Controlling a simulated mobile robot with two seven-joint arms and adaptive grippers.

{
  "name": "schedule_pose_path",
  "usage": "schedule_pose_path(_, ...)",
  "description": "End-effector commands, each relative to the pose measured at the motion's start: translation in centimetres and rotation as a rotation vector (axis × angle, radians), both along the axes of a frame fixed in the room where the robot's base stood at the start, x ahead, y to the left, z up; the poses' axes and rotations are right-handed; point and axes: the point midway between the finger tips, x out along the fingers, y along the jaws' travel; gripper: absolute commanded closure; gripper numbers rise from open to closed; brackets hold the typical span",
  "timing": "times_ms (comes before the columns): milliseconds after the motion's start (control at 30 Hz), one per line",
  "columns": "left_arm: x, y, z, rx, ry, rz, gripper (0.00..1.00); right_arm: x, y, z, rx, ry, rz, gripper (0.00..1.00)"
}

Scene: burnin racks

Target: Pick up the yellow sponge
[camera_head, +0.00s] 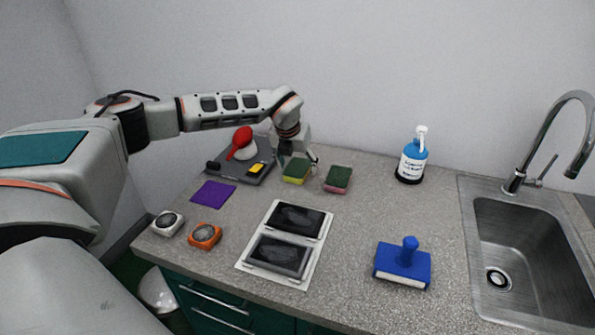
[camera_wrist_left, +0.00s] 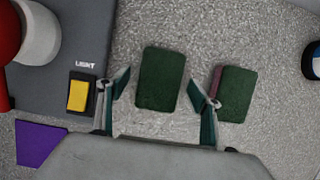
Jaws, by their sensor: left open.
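The yellow sponge (camera_head: 296,171) has a dark green scouring top and lies on the counter in the head view. In the left wrist view its green top (camera_wrist_left: 160,79) shows just beyond the space between my fingers, slightly tilted. My left gripper (camera_head: 296,158) is open and empty, pointing down over the counter close to the sponge. In the left wrist view the two fingertips (camera_wrist_left: 158,95) stand apart, one to each side of the sponge's near end. A pink sponge (camera_head: 338,179) with a green top lies to the right, close to the right finger. My right gripper is not in view.
A grey board (camera_head: 262,179) with a red-and-white item and a yellow-and-black piece lies left of the sponges. A purple cloth (camera_head: 213,193), a framed pair of dark pads (camera_head: 245,262) and a blue-handled tool (camera_head: 402,264) lie nearer. A blue bottle (camera_head: 412,160) and sink (camera_head: 530,250) are right.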

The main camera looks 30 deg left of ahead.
Motion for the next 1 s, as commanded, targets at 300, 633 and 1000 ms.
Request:
schedule_pose_path(300,-0.01,0.0,-0.21,0.0,0.0,0.0,0.35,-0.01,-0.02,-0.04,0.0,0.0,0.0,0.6)
schedule_pose_path(633,-0.01,0.0,-0.49,0.0,0.0,0.0,0.35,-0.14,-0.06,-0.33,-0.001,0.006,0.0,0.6)
schedule_pose_path(1000,-0.01,-0.01,-0.47,0.0,0.0,0.0,0.63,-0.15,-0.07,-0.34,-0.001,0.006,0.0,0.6)
